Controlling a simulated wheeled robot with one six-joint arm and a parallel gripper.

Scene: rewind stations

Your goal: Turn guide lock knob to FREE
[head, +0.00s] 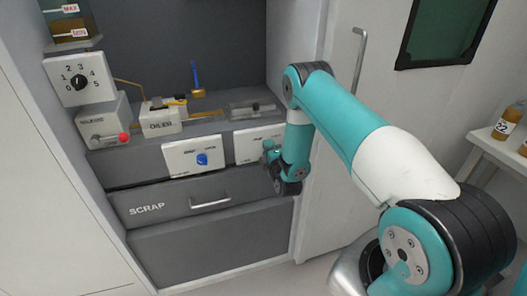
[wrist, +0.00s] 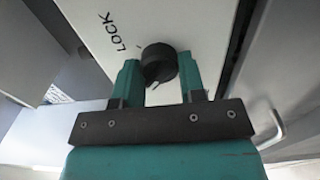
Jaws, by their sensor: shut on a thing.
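The guide lock knob (wrist: 158,62) is a round black knob on a white panel (wrist: 105,22) marked LOCK, in the wrist view. My gripper (wrist: 158,78) is shut on the knob, with one teal finger on each side of it. A short light line shows at the knob's lower edge. The word FREE does not show in the wrist view. In the head view my gripper (head: 270,150) is at the right white panel (head: 246,147) of the station, and my arm and gripper hide the knob there.
A white panel with a blue knob (head: 202,159) is just left of my gripper. Below is the SCRAP drawer (head: 170,208) with a bar handle. An oiler box (head: 160,122) and a box with a red-tipped lever (head: 105,128) stand left. A door with a long handle (head: 359,60) is right.

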